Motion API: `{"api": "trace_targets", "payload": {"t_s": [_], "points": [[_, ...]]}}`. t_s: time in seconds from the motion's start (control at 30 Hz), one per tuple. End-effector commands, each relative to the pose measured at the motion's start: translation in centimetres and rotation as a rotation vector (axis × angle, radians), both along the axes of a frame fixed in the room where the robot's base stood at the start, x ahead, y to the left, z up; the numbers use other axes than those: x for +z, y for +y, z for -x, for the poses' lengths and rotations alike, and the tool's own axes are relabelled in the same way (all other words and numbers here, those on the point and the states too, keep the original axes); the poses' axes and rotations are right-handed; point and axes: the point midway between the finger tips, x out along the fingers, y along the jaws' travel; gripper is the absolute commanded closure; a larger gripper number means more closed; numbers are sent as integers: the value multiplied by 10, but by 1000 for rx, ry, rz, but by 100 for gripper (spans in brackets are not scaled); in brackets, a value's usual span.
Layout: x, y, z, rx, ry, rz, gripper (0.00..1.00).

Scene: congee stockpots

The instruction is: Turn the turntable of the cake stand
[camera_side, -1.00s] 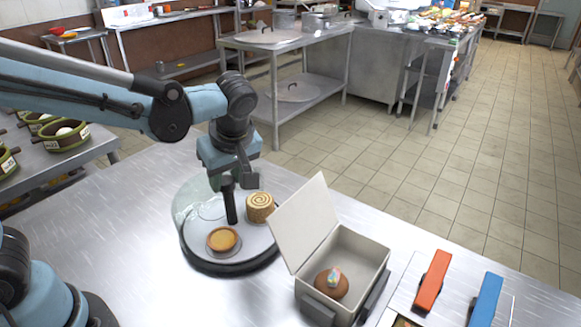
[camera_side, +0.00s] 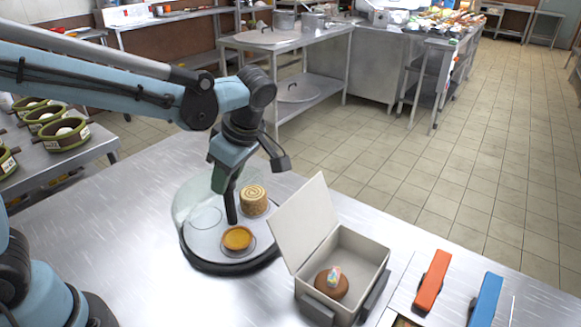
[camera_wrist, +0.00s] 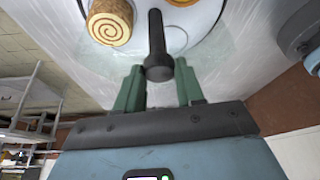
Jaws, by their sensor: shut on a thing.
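The cake stand's turntable (camera_side: 204,238) is a round pale plate on a dark base, standing on the metal table. A clear glass-like part shows at its left. A black upright post (camera_side: 231,208) rises from the plate and also shows in the wrist view (camera_wrist: 157,35). A spiral roll cake (camera_side: 254,201) sits on the plate behind and right of the post; it also shows in the wrist view (camera_wrist: 110,22). An orange tart (camera_side: 237,238) sits in front. My gripper (camera_side: 229,188) is shut on the post's top, its green fingers on either side in the wrist view (camera_wrist: 160,68).
A grey box (camera_side: 340,270) with its lid raised stands right of the stand, holding a brown cake (camera_side: 332,285). Orange (camera_side: 432,281) and blue (camera_side: 486,300) handled items lie farther right. Green-rimmed bowls (camera_side: 62,134) stand on another table at left.

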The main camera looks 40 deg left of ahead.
Motion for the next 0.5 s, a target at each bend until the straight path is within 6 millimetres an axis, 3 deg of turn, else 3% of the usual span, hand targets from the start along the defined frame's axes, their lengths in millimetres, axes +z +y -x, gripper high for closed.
{"api": "trace_targets", "payload": {"t_s": [0.5], "points": [[-1,-1,0,75,2,8,100]]}}
